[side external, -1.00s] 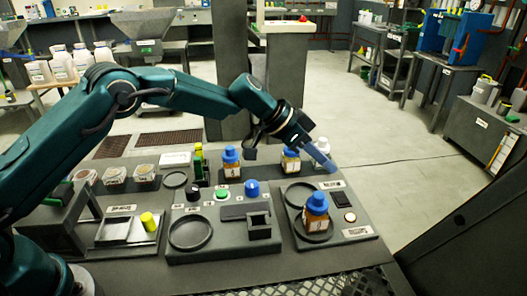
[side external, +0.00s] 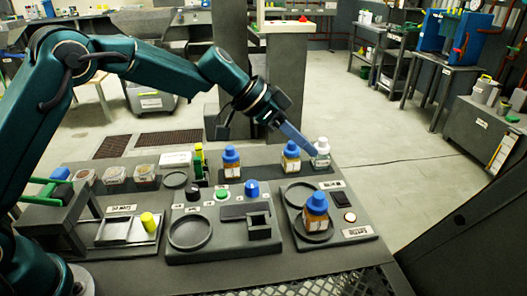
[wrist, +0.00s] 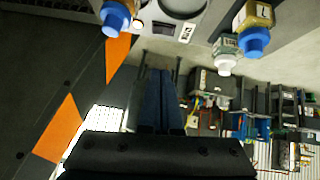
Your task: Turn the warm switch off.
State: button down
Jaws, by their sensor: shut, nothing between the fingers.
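The right-hand panel (side external: 361,235) carries a dark rectangular switch (side external: 341,200) and a small round pale light (side external: 350,217) in front of it. In the wrist view the switch (wrist: 163,28) shows at the top, beside the light (wrist: 138,27), which glows. I cannot tell the switch's position or read its label for certain. An amber bottle with a blue cap (side external: 316,213) stands upright on the panel's front round plate. My gripper (side external: 313,156) is shut and empty, above the table behind the panel, apart from the switch. Its blue fingers (wrist: 158,72) lie together.
Close to the fingers stand a white-capped bottle (side external: 321,153) and a blue-capped amber bottle (side external: 291,157). Another blue-capped bottle (side external: 231,163) stands further left. The middle panel (side external: 225,245) has a blue knob (side external: 252,188) and a green button (side external: 222,195).

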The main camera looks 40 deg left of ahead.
jog(key=shift+s+d, duration=0.3)
send_over(344, 201)
jog(key=a, duration=0.2)
jog(key=f, duration=0.7)
jog(key=shift+s+a, duration=0.1)
jog(key=shift+s, duration=0.3)
jog(key=shift+s+f, duration=0.15)
jog(key=shift+f, duration=0.85)
jog(key=shift+s+f, duration=0.1)
jog(key=shift+f, duration=0.85)
jog(key=shift+s+d+f, duration=0.1)
jog(key=shift+d+f, duration=0.1)
jog(key=shift+f, duration=0.1)
